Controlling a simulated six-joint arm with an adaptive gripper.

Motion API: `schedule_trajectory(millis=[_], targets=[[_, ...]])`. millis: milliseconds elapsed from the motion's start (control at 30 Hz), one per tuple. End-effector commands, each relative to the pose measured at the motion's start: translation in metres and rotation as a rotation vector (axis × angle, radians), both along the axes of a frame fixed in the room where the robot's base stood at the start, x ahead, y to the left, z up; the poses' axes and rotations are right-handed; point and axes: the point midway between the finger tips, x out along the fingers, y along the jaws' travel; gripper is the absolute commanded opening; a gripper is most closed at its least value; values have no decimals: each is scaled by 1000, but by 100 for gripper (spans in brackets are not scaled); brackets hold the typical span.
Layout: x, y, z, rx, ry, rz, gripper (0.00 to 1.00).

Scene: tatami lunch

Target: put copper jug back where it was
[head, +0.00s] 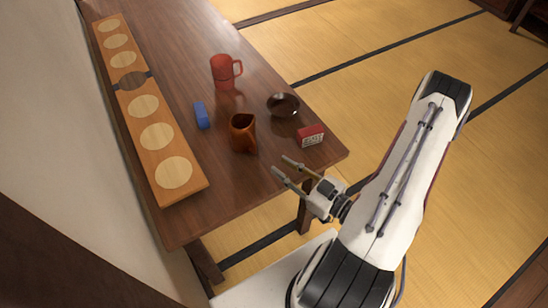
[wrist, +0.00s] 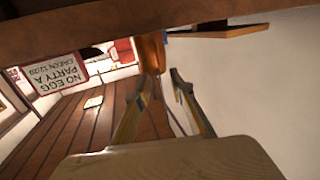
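The copper jug (head: 243,133) stands upright on the wooden table, near its front edge. In the wrist view the jug (wrist: 152,55) shows partly, just beyond the fingertips and cut off above by the brown band. My gripper (head: 280,163) is open and empty, its two fingers spread apart. In the head view it is to the lower right of the jug, near the table's front edge and apart from the jug. Both fingers also show in the wrist view (wrist: 158,77). No mark of the jug's earlier place is clear.
A red mug (head: 224,72), a blue block (head: 201,115), a dark bowl (head: 283,104) and a red-and-white lettered box (head: 312,136) stand around the jug. A long board (head: 189,188) with pale discs and one dark disc lies along the left edge.

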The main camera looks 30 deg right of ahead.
Motion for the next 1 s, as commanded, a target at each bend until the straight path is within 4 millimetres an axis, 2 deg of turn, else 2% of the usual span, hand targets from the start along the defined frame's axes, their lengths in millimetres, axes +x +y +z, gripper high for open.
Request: schedule_trajectory(millis=[233, 567, 767, 1000], targets=[[17, -3, -10, -132, 117, 71, 22], [40, -22, -17, -329, 309, 122, 22], [53, -37, -10, -435, 414, 117, 22], [66, -55, 8, -542, 526, 81, 22]])
